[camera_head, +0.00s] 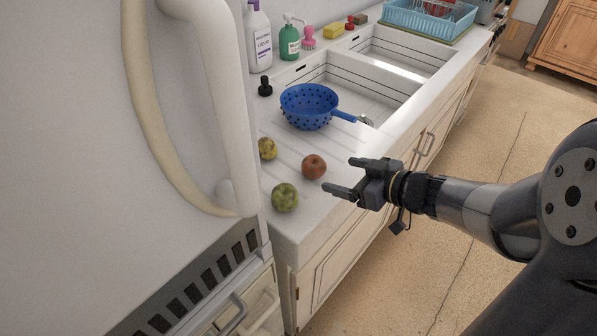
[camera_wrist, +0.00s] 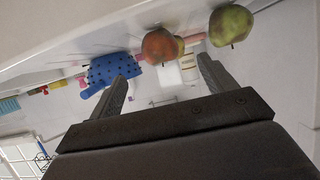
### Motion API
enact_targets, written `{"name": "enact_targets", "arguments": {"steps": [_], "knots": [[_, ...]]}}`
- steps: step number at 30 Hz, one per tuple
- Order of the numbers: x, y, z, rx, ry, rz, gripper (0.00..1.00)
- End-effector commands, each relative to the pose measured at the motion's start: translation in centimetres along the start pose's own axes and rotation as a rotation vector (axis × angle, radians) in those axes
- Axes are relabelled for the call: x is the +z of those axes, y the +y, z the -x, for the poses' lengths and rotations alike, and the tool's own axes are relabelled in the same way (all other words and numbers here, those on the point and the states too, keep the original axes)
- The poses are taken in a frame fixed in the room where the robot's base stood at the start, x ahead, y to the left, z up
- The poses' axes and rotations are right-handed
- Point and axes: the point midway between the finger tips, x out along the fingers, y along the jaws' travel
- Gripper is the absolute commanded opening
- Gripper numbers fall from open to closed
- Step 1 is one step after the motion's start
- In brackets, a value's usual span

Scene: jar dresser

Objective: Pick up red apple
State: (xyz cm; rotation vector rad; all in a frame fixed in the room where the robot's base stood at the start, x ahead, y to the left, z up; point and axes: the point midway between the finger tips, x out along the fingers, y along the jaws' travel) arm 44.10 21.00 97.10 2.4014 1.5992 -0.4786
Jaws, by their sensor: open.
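The red apple (camera_head: 314,166) lies on the white ribbed drainboard, between a green apple (camera_head: 285,197) and a yellow fruit (camera_head: 267,149). My gripper (camera_head: 343,176) is open and empty, just to the right of the red apple and apart from it, over the counter's front edge. In the wrist view the red apple (camera_wrist: 160,46) shows ahead, between and beyond the two fingers (camera_wrist: 164,78). The green apple (camera_wrist: 230,25) is to its right there, and the yellow fruit is mostly hidden behind the red apple.
A blue colander (camera_head: 309,106) stands behind the fruit by the sink (camera_head: 375,75). Bottles (camera_head: 259,37) line the back wall. A large white fridge (camera_head: 100,170) with a handle closes off the left side. The floor (camera_head: 480,150) to the right is open.

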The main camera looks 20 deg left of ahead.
Motion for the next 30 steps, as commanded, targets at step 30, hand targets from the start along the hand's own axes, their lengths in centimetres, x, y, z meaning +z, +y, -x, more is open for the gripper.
{"name": "enact_targets", "arguments": {"steps": [30], "knots": [[0.7,-0.1,-10.4,0.001,0.000,0.001,0.79]]}}
